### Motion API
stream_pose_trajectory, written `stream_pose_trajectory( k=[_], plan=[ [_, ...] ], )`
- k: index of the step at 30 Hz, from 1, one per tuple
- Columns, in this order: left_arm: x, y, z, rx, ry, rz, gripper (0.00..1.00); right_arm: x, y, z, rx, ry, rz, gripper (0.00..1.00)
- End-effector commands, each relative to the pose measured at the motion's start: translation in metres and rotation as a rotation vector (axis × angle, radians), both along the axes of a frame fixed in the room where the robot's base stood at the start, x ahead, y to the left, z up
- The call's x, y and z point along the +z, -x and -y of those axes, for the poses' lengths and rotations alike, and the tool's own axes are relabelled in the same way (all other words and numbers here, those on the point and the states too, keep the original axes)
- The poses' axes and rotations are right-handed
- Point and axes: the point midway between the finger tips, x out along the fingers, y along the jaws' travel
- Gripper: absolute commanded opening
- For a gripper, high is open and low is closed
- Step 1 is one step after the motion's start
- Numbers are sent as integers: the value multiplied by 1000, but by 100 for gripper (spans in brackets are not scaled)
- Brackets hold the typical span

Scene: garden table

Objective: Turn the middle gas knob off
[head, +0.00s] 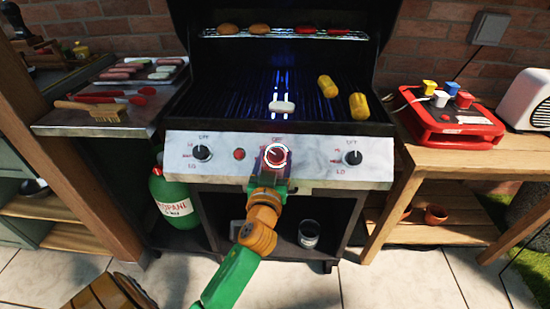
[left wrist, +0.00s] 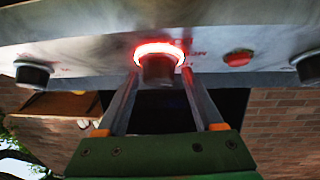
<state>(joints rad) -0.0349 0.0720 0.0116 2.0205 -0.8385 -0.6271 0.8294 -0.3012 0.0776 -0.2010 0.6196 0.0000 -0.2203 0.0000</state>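The middle gas knob (head: 276,155) is on the grill's pale front panel, with a glowing ring around it. In the left wrist view the knob (left wrist: 158,70) is dark and its ring glows red. Its pointer direction is too small to tell. Blue flames (head: 281,84) show under the middle of the grate. My left gripper (head: 268,164) is at the knob. In the left wrist view its fingers (left wrist: 161,80) stand apart, one on each side of the knob; I cannot tell whether they touch it. My right gripper is not in view.
The left knob (head: 202,152), a red button (head: 239,154) and the right knob (head: 352,157) share the panel. Food lies on the grate and upper rack. A side shelf (head: 95,126) holds a brush and tongs. A green propane tank (head: 174,196) stands below. The right table holds a red case (head: 455,115).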

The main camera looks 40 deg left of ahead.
Motion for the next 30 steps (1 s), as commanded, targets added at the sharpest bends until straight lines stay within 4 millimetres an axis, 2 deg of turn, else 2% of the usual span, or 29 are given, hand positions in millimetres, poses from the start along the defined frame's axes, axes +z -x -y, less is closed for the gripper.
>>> stream_pose_trajectory(
  k=[1, 6, 7, 17, 23, 30],
  plan=[
    [0, 0, 0, 0, 0, 0, 51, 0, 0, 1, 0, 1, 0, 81],
    [0, 0, 0, 0, 0, 0, 5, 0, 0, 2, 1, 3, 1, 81],
    [0, 0, 0, 0, 0, 0, 0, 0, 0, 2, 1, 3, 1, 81],
    [3, 1, -1, -36, -32, -20, 0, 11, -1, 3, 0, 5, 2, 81],
    [7, 1, -2, -126, -110, -69, 0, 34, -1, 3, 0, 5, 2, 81],
    [10, 2, -5, -284, -245, -152, 0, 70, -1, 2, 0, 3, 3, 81]
  ],
)
